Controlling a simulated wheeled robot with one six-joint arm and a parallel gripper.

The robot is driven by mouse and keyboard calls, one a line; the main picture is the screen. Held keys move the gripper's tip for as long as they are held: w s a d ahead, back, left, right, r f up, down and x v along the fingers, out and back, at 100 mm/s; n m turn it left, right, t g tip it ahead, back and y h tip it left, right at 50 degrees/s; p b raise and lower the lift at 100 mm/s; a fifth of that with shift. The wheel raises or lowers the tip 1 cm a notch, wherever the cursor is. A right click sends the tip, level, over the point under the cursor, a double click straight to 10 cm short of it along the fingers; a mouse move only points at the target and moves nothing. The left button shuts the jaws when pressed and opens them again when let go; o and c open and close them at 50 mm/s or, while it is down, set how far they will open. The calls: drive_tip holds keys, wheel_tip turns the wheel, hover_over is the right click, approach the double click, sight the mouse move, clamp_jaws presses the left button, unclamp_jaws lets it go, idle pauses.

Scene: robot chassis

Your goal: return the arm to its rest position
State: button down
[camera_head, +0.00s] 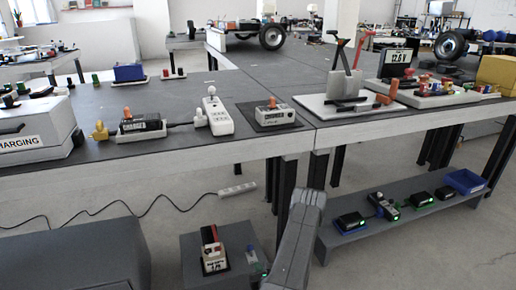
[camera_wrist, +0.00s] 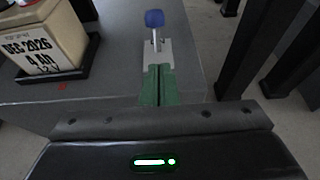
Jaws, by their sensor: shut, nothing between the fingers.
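My arm (camera_head: 300,235) reaches down in front of a low grey stand at the lower middle of the head view. My gripper (camera_wrist: 158,70) shows in the wrist view as two green fingers pressed together with nothing between them. Just past the fingertips is a small grey metal piece with a blue knob (camera_wrist: 154,18). I cannot tell whether the fingers touch it.
A cream labelled box (camera_wrist: 45,45) in a black tray stands left of my gripper; it also shows in the head view (camera_head: 214,262). A workbench (camera_head: 180,92) with chargers stands behind. A low shelf (camera_head: 400,214) with devices and a blue bin (camera_head: 465,181) is at right.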

drive_tip(key=s+d+p, duration=0.1)
drive_tip(key=s, duration=0.5)
drive_tip(key=shift+d+r+p, duration=0.25)
drive_tip(key=shift+d+p, duration=0.15)
drive_tip(key=shift+s, duration=0.1)
